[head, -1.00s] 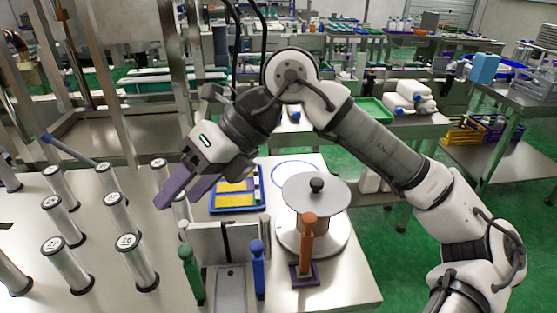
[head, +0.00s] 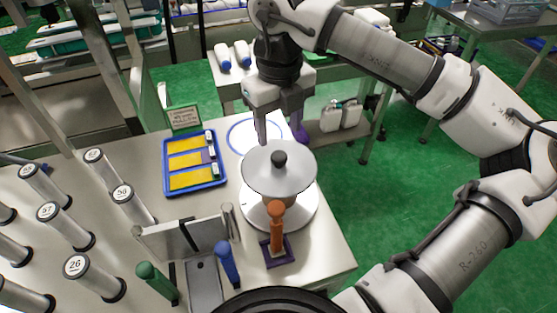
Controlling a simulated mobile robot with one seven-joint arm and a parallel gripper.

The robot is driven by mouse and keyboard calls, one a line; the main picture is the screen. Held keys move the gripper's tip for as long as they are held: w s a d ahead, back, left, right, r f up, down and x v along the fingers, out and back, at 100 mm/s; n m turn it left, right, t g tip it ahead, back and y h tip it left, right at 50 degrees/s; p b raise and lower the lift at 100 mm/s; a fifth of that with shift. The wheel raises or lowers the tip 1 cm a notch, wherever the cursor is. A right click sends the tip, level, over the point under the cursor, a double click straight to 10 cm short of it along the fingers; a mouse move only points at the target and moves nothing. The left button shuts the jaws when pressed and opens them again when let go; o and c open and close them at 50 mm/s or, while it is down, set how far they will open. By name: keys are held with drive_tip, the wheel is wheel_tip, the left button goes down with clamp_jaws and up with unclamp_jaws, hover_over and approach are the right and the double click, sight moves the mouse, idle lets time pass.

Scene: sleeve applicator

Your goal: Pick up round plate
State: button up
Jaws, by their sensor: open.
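The round plate (head: 262,180) is a flat grey disc with a black knob (head: 278,157) at its centre. It sits level on top of a pale round stand (head: 255,212) on the table in the head view. Nothing shows between the fingers. The lower part of the fingers is close to the plate's far edge, and I cannot tell how high they are above it.
An orange-handled tool (head: 277,228) stands in front of the plate. A blue tray (head: 195,188) with yellow strips lies left. Green (head: 154,281) and blue (head: 227,262) handled tools stand at front. Several numbered cylinders (head: 134,207) stand left. A blue ring (head: 240,135) marks the table behind.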

sight(279, 155)
drive_tip(key=shift+f+p, duration=1.15)
drive_tip(key=shift+f, duration=2.15)
drive_tip(key=c, duration=1.2)
